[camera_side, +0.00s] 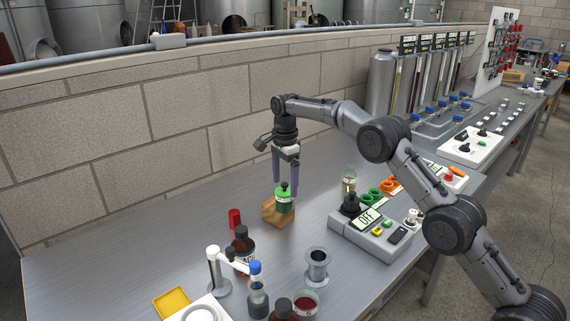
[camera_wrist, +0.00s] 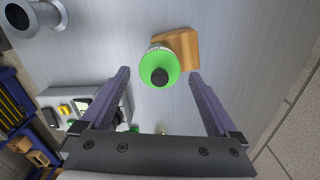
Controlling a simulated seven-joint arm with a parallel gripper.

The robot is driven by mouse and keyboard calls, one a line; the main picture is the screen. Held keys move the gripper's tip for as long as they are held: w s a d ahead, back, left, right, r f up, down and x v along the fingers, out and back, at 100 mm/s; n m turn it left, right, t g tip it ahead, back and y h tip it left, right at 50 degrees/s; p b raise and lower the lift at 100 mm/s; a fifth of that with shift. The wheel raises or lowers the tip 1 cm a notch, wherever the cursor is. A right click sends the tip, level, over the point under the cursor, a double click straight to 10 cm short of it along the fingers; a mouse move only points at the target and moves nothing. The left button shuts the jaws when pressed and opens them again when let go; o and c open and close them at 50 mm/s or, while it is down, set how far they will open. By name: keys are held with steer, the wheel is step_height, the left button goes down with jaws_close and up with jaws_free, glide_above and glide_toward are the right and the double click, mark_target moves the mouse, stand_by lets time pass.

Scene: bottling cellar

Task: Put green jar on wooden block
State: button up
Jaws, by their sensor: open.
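The green jar (camera_side: 285,201), with a dark knob on its lid and a pale label, appears to stand upright on the wooden block (camera_side: 270,214). In the wrist view the green lid (camera_wrist: 151,80) hides part of the block (camera_wrist: 186,46), which shows above and to the right of it. My gripper (camera_side: 285,184) is open, pointing down above the jar. In the wrist view the fingertips (camera_wrist: 159,73) lie on either side of the lid, with gaps; nothing is held. The contact between jar and block is partly hidden.
A metal spool-shaped piece (camera_side: 317,266) stands front right. A control box (camera_side: 370,235) sits right.

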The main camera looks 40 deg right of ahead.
step_height(320, 180, up, 6)
steer(key=shift+r, duration=0.75)
steer(key=shift+s+r, duration=0.1)
steer(key=shift+r, duration=0.15)
steer(key=s+a+r+n+t, duration=0.1)
steer(key=s+r+n+t, duration=0.1)
steer(key=s+r+n, duration=0.6)
steer(key=s+a+r+n+t, duration=0.1)
steer(key=s+a+r+n, duration=0.1)
steer(key=s+r, duration=0.75)
steer(key=s+f+n+t, duration=0.1)
steer(key=s+f+n, duration=0.2)
steer(key=s, duration=0.6)
steer(key=s+f+n, duration=0.3)
steer(key=s+f, duration=0.3)
steer(key=s, duration=0.3)
steer(key=s+a+f+n+t, duration=0.1)
steer(key=s+f+n, duration=0.2)
steer(key=s, duration=0.6)
step_height(320, 180, down, 2)
steer(key=shift+f+t, duration=0.1)
steer(key=shift+t, duration=0.2)
